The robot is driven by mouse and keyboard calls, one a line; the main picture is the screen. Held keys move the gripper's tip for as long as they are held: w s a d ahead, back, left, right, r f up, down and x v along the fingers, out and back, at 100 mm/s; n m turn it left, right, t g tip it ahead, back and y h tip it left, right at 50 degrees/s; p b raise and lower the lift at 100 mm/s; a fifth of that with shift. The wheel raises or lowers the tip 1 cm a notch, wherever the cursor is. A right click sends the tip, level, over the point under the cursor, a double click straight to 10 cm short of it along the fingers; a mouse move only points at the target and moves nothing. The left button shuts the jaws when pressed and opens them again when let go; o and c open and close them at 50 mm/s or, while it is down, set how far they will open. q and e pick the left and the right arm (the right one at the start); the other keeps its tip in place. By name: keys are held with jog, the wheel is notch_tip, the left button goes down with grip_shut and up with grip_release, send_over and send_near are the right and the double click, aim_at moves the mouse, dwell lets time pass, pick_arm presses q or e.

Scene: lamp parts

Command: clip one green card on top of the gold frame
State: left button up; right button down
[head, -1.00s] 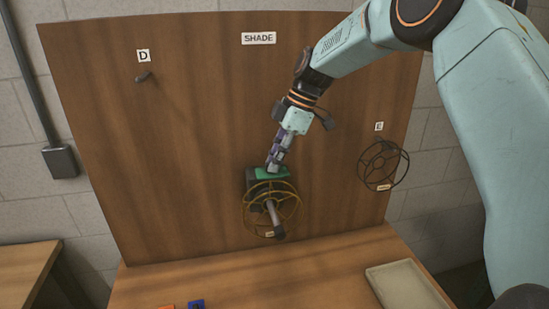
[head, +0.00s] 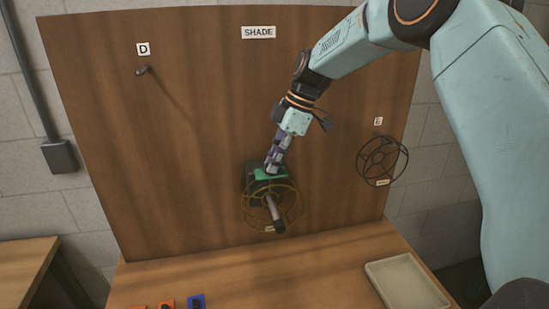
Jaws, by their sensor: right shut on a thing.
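The gold frame (head: 298,213) is a round wire frame with spokes, low on the middle of the wooden board, around a grey peg with a dark end (head: 273,211). A green card (head: 271,174) is at the top of the gold frame; whether it is seated on the rim I cannot tell. My right gripper (head: 271,169) points down from above and is shut on the green card, its fingertips partly hiding it. My left gripper is out of view.
A black wire frame (head: 406,160) hangs on the board at right under label E (head: 378,121). An empty peg (head: 142,71) sits under label D. A beige tray (head: 375,275) stands on the table at right. Orange and blue pieces (head: 196,301) lie at the front edge.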

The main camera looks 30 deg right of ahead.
jog(key=shift+w+d+f, duration=0.15)
jog(key=shift+d, duration=0.05)
dwell(0.3)
jog(key=shift+s+a+f, duration=0.2)
jog(key=shift+a+f, duration=0.05)
jog(key=shift+d+f, duration=0.1)
jog(key=shift+f, duration=0.1)
dwell(0.6)
jog(key=shift+w+d+f, duration=0.2)
jog(key=shift+w, duration=0.05)
jog(key=shift+s+a+r, duration=0.15)
dwell(0.8)
